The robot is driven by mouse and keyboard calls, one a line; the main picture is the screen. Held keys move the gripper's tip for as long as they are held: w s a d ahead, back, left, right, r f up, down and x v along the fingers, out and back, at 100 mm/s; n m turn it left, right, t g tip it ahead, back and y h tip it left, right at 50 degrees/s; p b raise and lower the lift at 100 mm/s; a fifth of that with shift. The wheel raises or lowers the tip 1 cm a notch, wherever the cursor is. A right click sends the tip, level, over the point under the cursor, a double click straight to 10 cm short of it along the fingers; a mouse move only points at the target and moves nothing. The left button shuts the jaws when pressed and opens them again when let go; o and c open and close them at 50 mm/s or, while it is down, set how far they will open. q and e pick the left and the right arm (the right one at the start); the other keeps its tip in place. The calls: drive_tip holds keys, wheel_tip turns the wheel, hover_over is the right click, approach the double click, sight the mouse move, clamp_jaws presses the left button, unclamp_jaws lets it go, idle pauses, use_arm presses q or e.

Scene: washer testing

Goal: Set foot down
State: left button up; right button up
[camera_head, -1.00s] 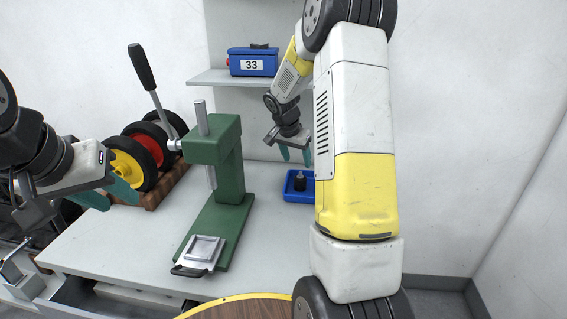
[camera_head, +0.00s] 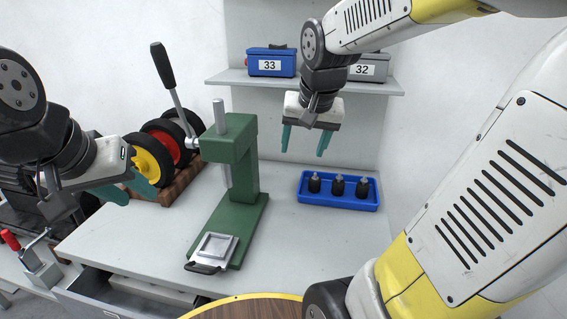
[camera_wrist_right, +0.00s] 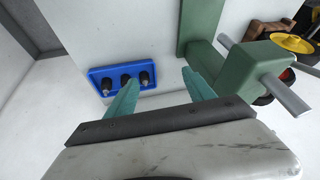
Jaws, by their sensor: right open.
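Three dark feet with light studs on top stand upright in a row in the blue tray (camera_head: 345,204): a left foot (camera_head: 314,183), a middle foot (camera_head: 337,186) and a right foot (camera_head: 362,188). My right gripper (camera_head: 305,145) is open and empty above the tray, pointing down and apart from the feet. In the right wrist view its fingers (camera_wrist_right: 160,95) are spread, with the tray (camera_wrist_right: 96,84) beyond the left finger. My left gripper (camera_head: 135,190) is at the left, near the wheels; whether its fingers are apart is unclear.
A green arbor press (camera_head: 232,160) with a raised lever stands left of the tray. Wheels (camera_head: 150,153) stand in a wooden rack behind my left gripper. A shelf (camera_head: 300,83) above holds blue box 33 (camera_head: 270,64) and grey box 32 (camera_head: 372,68). The table (camera_head: 300,240) before the tray is clear.

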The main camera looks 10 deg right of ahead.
drive_tip(key=s+a+n+t+y, duration=0.1)
drive_tip(key=s+a+n, duration=0.3)
drive_tip(key=s, duration=0.6)
drive_tip(key=shift+s+a+r+y, duration=0.3)
drive_tip(key=shift+s+a+y, duration=0.1)
drive_tip(key=shift+y, duration=0.2)
